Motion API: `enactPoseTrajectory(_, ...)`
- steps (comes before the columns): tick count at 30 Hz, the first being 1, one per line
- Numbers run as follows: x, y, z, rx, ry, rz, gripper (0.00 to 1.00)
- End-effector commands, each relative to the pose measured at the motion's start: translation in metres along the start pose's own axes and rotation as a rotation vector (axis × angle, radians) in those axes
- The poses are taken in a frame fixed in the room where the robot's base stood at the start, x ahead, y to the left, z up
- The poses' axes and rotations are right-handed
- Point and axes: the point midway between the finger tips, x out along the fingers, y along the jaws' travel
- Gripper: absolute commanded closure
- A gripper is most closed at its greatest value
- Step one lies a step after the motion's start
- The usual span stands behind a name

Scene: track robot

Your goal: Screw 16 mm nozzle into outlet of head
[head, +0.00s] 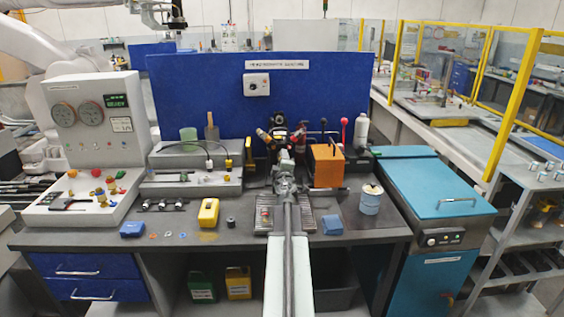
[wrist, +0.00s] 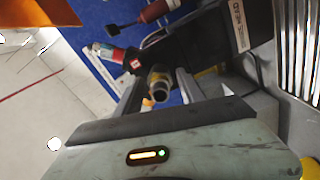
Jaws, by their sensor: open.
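My gripper (head: 285,180) is at the end of the arm, over the middle of the bench in front of the dark head (head: 278,134). In the wrist view my gripper (wrist: 160,96) has its two fingers apart. A short metal cylinder with a brass-coloured rim (wrist: 159,84) shows between them, its open end facing the camera. I cannot tell whether it is the nozzle or the outlet, or whether the fingers touch it. The head's lower front is hidden behind my arm in the head view. I cannot identify the 16 mm nozzle by size.
A yellow device (head: 208,212), a blue box (head: 132,229) and several small dark fittings (head: 163,205) lie left. A blue panel (head: 215,105) closes the back. The front bench edge is mostly clear.

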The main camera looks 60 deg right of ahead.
Motion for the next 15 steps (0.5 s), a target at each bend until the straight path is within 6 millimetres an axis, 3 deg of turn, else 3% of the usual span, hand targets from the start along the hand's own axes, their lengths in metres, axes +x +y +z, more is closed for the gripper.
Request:
enactPoseTrajectory(5, 0.0, 0.0, 0.0, -0.227, -0.002, 0.0, 0.54)
enactPoseTrajectory(15, 0.0001, 0.0, -0.0001, -0.24, -0.002, 0.0, 0.54)
